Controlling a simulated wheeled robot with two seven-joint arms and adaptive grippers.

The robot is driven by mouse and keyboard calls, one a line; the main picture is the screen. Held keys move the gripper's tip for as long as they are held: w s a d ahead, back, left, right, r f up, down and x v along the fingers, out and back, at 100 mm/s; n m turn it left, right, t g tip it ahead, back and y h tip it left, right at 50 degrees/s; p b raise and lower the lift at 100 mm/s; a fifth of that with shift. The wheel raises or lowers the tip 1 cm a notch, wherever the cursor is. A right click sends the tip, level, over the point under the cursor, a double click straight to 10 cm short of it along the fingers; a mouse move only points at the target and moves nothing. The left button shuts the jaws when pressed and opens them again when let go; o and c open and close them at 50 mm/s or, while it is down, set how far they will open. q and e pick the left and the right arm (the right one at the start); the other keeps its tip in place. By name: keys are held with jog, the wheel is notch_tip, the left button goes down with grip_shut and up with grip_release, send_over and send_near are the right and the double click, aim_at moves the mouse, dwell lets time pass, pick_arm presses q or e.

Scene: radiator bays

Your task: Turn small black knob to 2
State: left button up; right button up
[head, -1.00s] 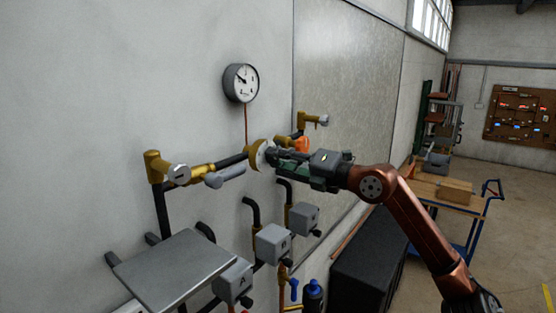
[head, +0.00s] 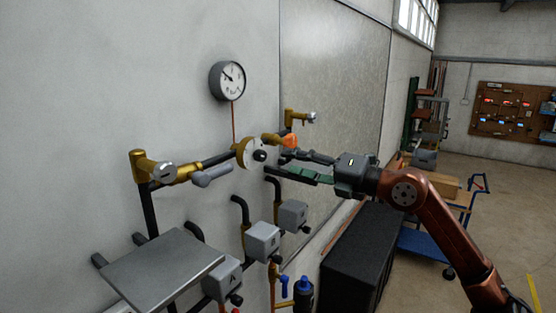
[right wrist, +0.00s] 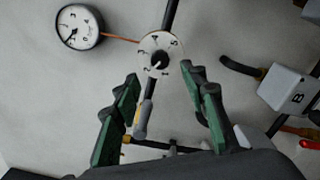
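The small black knob (head: 260,156) sits at the centre of a round pale dial (head: 246,147) on the brass and black pipework along the wall. In the right wrist view the knob (right wrist: 159,61) shows in the middle of the marked white dial face (right wrist: 149,45). The marks are too small to read surely, and I cannot tell which one the knob points to. My right gripper (head: 275,161) is open and empty, just right of the dial and apart from the knob. Its two green fingers (right wrist: 160,76) are spread below the dial in the wrist view. My left gripper is not in view.
A round gauge (head: 227,80) hangs above the dial. A brass valve (head: 154,170) with a grey handle is left, an orange knob (head: 290,140) right. Below are a grey shelf plate (head: 165,270) and grey boxes, one marked B (head: 262,241). A blue cart (head: 425,243) stands right.

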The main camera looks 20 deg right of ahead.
jog(key=v, duration=0.3)
dwell(0.5)
